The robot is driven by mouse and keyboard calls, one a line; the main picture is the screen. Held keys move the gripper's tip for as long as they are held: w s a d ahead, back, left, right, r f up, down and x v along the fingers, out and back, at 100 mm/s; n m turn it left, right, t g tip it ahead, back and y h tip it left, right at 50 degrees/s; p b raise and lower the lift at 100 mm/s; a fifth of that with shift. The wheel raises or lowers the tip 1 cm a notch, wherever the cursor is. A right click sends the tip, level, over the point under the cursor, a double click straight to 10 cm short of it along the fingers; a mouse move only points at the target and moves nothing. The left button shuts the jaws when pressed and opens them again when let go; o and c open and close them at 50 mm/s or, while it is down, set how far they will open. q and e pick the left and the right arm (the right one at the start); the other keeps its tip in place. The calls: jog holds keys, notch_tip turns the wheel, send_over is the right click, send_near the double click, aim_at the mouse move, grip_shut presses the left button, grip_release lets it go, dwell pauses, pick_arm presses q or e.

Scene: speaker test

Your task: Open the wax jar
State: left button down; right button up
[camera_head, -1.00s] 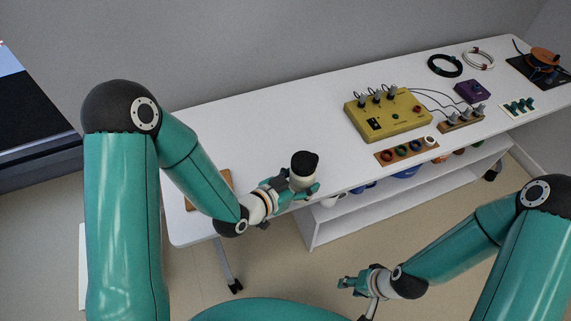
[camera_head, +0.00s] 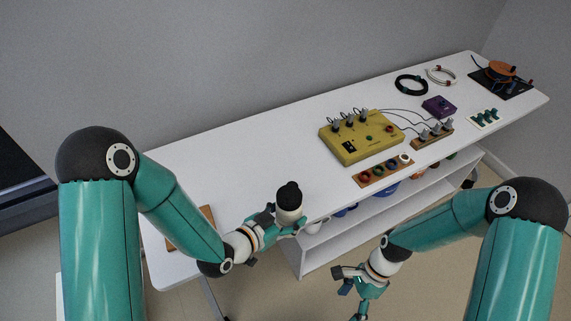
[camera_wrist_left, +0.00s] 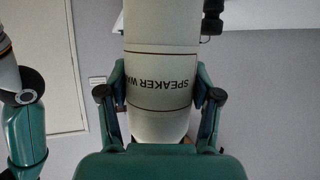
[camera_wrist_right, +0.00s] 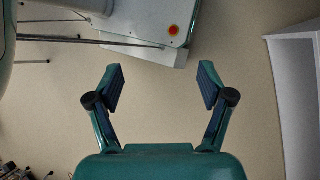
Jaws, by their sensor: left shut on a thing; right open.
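The wax jar is a white cylinder (camera_head: 289,215) with a black lid (camera_head: 288,193) on top. It is upright in the head view, at the front edge of the table. My left gripper (camera_head: 284,226) is shut around its body. In the left wrist view the jar (camera_wrist_left: 158,65) fills the space between the fingers, with upside-down lettering "SPEAKER WA" partly cut off; the lid is not seen there. My right gripper (camera_head: 352,288) is open and empty, in front of the table, lower and to the right of the jar. The right wrist view shows its spread fingers (camera_wrist_right: 160,82) over bare floor.
The white table (camera_head: 230,155) has clear room behind the jar. A brown board (camera_head: 203,215) lies at its left end. A yellow box (camera_head: 362,138), a wooden strip with rings (camera_head: 383,172), a purple box (camera_head: 439,106) and cables stand to the right. A lower shelf (camera_head: 330,245) is underneath.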

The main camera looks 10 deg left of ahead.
jog(key=w+r+m+h, duration=0.2)
jog(key=w+r+m, duration=0.2)
jog(key=w+r, duration=0.4)
notch_tip(320, 180, up, 24)
jog(key=t+h, duration=0.2)
jog(key=t, duration=0.2)
send_over(285, 191)
jog(key=shift+w+d+r+m, duration=0.1)
jog(key=shift+w+d+m, duration=0.15)
jog(key=shift+d, duration=0.2)
jog(key=shift+s+a+t, duration=0.25)
jog(key=shift+a+t, duration=0.05)
jog(key=shift+a, duration=0.05)
jog(key=shift+s+a, duration=0.1)
notch_tip(285, 191, down, 8)
jog(key=shift+r, duration=0.15)
